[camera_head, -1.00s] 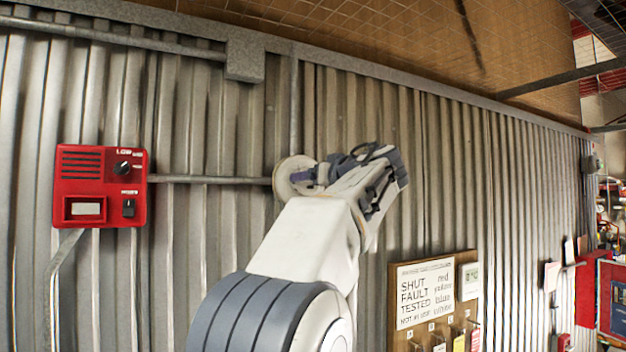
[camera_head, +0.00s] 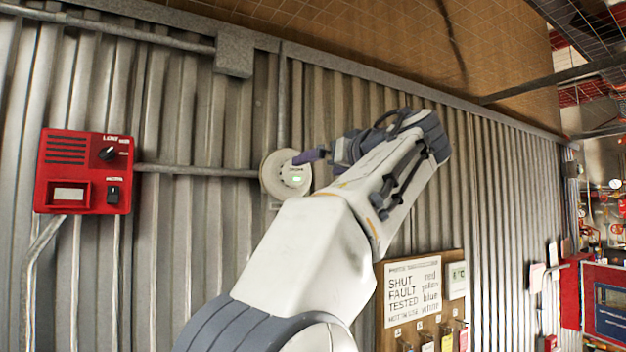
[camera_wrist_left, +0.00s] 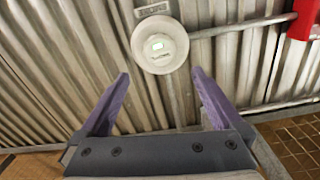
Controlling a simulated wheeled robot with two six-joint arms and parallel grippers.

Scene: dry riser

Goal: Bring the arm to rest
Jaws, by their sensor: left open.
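My left arm rises from the bottom of the head view, and its gripper (camera_head: 310,156) points left toward the corrugated wall. In the left wrist view the two purple fingers of my left gripper (camera_wrist_left: 160,100) stand wide apart with nothing between them. My right gripper is in neither view.
A red box (camera_head: 84,172) with a knob hangs on the wall at left, joined by a conduit (camera_head: 195,171). A board (camera_head: 412,292) with a sign and several hanging tags is at lower right. A mesh ceiling (camera_head: 400,40) runs overhead. A red cabinet (camera_head: 606,300) stands far right.

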